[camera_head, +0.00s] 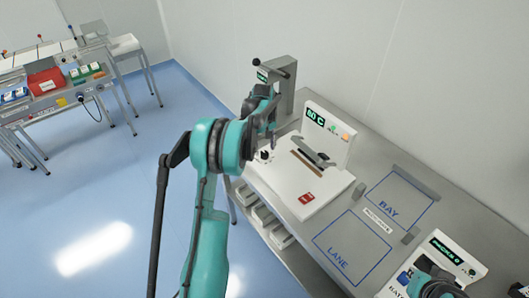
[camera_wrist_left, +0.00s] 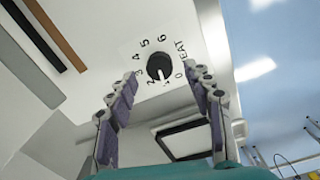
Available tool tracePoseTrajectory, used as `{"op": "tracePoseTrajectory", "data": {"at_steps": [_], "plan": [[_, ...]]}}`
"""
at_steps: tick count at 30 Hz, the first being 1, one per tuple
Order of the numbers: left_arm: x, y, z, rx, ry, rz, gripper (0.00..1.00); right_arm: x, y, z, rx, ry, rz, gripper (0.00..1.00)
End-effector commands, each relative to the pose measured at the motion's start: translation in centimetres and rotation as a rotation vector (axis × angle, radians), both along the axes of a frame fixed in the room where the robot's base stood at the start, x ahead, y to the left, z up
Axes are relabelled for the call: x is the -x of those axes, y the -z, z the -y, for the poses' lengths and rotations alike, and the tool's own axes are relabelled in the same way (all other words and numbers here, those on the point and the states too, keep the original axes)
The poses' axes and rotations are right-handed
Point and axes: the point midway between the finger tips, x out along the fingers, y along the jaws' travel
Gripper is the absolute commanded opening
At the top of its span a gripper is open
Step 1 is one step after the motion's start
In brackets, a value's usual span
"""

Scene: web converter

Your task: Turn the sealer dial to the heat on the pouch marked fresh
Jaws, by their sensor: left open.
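The sealer (camera_head: 335,150) is a white machine on the grey bench, with a lit green display (camera_head: 314,117) that appears to read 80 C. Its black dial (camera_wrist_left: 160,67) shows in the left wrist view, ringed by numbers and the word HEAT; its exact setting is too small to tell. My left gripper (camera_head: 271,139) is above the sealer's left front, by the dial. In the wrist view its open fingers (camera_wrist_left: 163,78) stand on either side of the dial, with no contact visible. I see no pouch marked fresh. My right gripper's fingers are not visible.
The bench has outlined areas marked LANE (camera_head: 337,264) and BAY (camera_head: 389,206). A grey device (camera_head: 285,80) stands behind the sealer, and a white unit with a display (camera_head: 450,255) is at right. Another workbench (camera_head: 60,85) is far left, across open blue floor.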

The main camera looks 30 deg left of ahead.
Motion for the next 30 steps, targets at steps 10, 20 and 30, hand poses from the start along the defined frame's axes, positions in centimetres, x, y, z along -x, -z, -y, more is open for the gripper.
{"op": "tracePoseTrajectory", "data": {"at_steps": [10,20,30], "plan": [[0.0,2.7,0.1,-0.001,0.001,0.001,0.51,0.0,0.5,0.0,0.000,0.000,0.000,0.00],[0.0,2.6,0.1,-0.001,0.001,0.001,0.12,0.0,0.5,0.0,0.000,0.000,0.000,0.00],[0.0,2.6,0.1,0.000,0.018,0.000,0.01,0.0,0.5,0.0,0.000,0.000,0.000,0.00]]}}
